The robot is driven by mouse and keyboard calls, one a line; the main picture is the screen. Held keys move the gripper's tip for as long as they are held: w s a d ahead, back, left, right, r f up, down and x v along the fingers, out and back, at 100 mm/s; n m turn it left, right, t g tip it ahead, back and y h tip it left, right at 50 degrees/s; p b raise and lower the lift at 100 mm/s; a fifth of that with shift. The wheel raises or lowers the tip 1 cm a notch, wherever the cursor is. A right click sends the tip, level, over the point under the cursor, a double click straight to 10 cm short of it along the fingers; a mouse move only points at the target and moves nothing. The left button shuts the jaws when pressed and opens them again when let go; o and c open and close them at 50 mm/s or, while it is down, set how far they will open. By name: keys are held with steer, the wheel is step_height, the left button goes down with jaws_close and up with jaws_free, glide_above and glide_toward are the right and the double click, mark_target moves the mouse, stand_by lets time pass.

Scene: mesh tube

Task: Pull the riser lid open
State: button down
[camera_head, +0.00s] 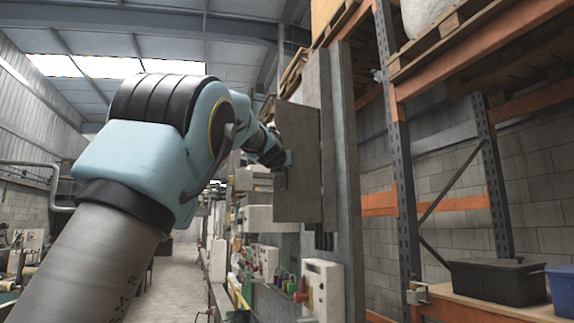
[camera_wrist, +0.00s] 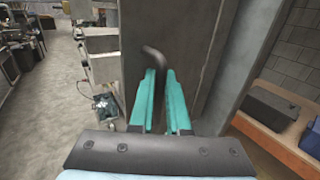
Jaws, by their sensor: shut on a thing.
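The riser (camera_head: 344,150) is a tall grey metal column right of centre in the head view. Its lid (camera_head: 303,190) is a flat darker grey panel on the column's left side, apparently at an angle to it; I cannot tell how wide any gap is. In the wrist view the lid (camera_wrist: 190,45) fills the middle, with the riser (camera_wrist: 245,50) to its right. A dark bent handle (camera_wrist: 154,56) shows at the fingertips. My gripper (camera_wrist: 160,75) has its teal fingers shut on this handle. In the head view my gripper (camera_head: 285,160) is partly hidden at the lid.
Several electrical boxes (camera_head: 322,285) stand below and left of the riser. An orange rack (camera_head: 395,150) with pallets is on the right, with a black bin (camera_head: 497,280) on its low shelf. Open floor (camera_head: 172,275) lies to the left.

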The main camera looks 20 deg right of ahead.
steer(key=shift+s+d+f, duration=0.2)
steer(key=shift+d, duration=0.15)
steer(key=c, duration=1.1)
jaws_free()
steer(key=shift+d, duration=0.1)
steer(key=shift+o, duration=1.1)
steer(key=shift+w, duration=0.15)
steer(key=shift+w+a, duration=0.15)
steer(key=shift+a, duration=0.2)
